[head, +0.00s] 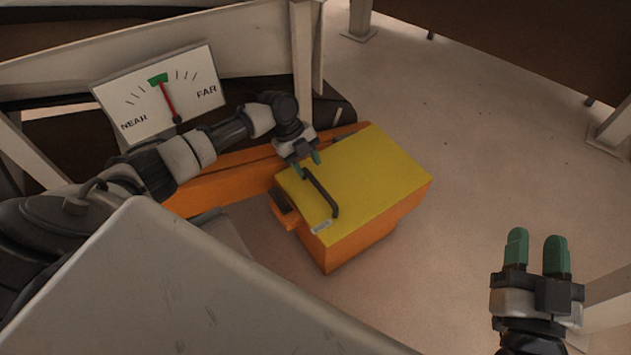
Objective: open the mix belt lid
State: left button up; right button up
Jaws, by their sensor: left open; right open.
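The mix belt lid (372,178) is the flat yellow top of an orange box (345,248) in the middle of the head view. It looks closed on the box. A dark bar handle (322,193) runs along the lid's left part. My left gripper (308,166) is open at the lid's left edge, with its green fingertips by the far end of the handle. I cannot tell whether they touch it. My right gripper (536,250) is open and empty at the lower right, well apart from the box.
A dial panel (190,90) marked NEAR and FAR stands at the upper left, its red needle near the green mark. An orange beam (225,178) runs left from the box. Pale posts stand at the top and right. The floor (480,150) right of the box is clear.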

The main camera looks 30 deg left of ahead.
aim_at(317, 184)
pick_arm(q)
jog(key=b+x, duration=0.1)
jog(key=x, duration=0.4)
jog(key=shift+f, duration=0.1)
jog(key=shift+d+f+b, duration=0.3)
jog(key=shift+f, duration=0.2)
pick_arm(e)
jog(key=shift+s+a+r+t+y, duration=0.1)
jog(key=shift+s+r+t+y, duration=0.3)
jog(key=shift+r+t, duration=0.45)
jog(key=shift+s+d+r+t+y, duration=0.1)
jog(key=shift+s+r+t+y, duration=0.1)
jog(key=shift+s+r+t, duration=0.5)
jog(key=shift+s+a+r+t+y, duration=0.1)
jog(key=shift+s+r+t+y, duration=0.2)
jog(key=shift+r+t, duration=0.75)
pick_arm(q)
grip_shut()
